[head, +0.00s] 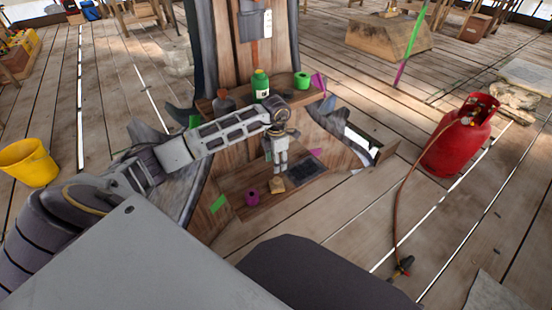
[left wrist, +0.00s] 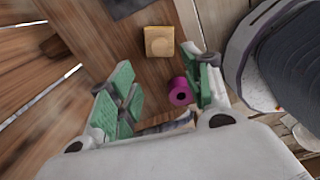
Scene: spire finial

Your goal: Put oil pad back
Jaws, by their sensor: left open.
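A small tan square block, which looks like the oil pad (head: 277,186), lies on the low wooden shelf (head: 230,187) at the foot of the wooden post. It also shows in the left wrist view (left wrist: 159,41), with a round mark on top. My left gripper (head: 278,168) points down above the shelf, just over the pad. In the left wrist view its green-lined fingers (left wrist: 157,64) are apart and empty, with the pad beyond their tips and not touched. My right gripper is not in view.
A magenta roll (head: 251,197) lies left of the pad, near one finger in the wrist view (left wrist: 180,92). A dark mat (head: 303,173) lies to its right. A green bottle (head: 260,84) and green roll (head: 301,80) stand on the upper ledge. A red gas cylinder (head: 460,140) stands right.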

